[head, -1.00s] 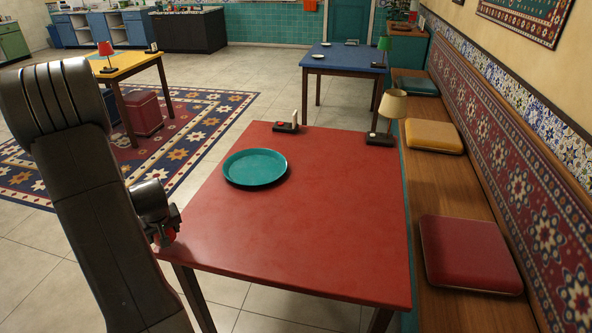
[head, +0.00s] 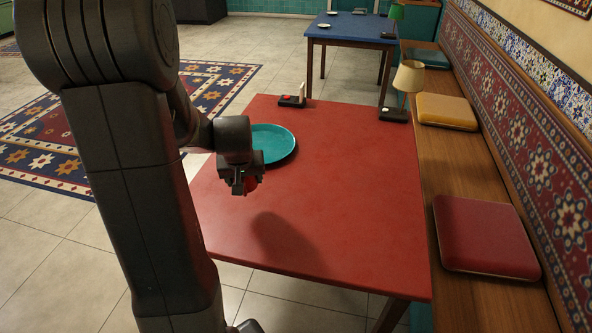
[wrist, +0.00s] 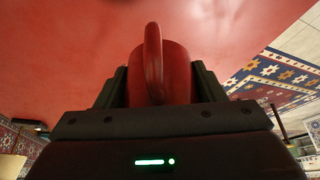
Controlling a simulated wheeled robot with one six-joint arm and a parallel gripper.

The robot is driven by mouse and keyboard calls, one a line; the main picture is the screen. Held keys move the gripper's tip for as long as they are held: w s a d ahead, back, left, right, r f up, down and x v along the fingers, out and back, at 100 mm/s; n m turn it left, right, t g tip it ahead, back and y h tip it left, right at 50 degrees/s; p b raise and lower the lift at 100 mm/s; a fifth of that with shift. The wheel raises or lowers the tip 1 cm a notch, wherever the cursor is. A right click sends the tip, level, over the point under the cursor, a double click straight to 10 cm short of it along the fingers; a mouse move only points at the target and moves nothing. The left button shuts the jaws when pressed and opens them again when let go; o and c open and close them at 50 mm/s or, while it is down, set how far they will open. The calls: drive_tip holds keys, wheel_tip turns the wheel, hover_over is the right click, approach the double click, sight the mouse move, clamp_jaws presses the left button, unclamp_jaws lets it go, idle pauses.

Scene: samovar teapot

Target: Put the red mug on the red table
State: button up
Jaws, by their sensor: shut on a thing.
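The red mug (wrist: 178,75) is between the fingers of my gripper (wrist: 160,88) in the wrist view, its handle toward the camera. In the head view my gripper (head: 243,185) is above the left part of the red table (head: 335,205), shut on the mug, of which only a little red shows below the jaws. The gripper's shadow falls on the table to the right and nearer, so the mug appears held above the tabletop. The mug's base is hidden.
A teal tray (head: 272,144) lies on the table just behind my gripper, partly hidden by it. A lamp (head: 408,78) and a small dark holder (head: 293,101) stand at the far edge. The middle and near right of the table are clear.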

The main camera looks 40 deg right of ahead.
sight(249, 207)
wheel_tip(249, 207, down, 9)
drive_tip(key=shift+f, duration=0.2)
idle(0.3)
drive_tip(key=shift+f+b, duration=0.15)
drive_tip(key=shift+b, duration=0.25)
drive_tip(key=o, duration=1.2)
drive_tip(key=shift+r, duration=0.25)
drive_tip(key=p+v, duration=0.1)
drive_tip(key=v, duration=1)
drive_tip(key=shift+s+a+r, duration=0.1)
drive_tip(key=shift+s+r, duration=0.1)
drive_tip(key=shift+r, duration=0.1)
drive_tip(key=shift+f, duration=0.1)
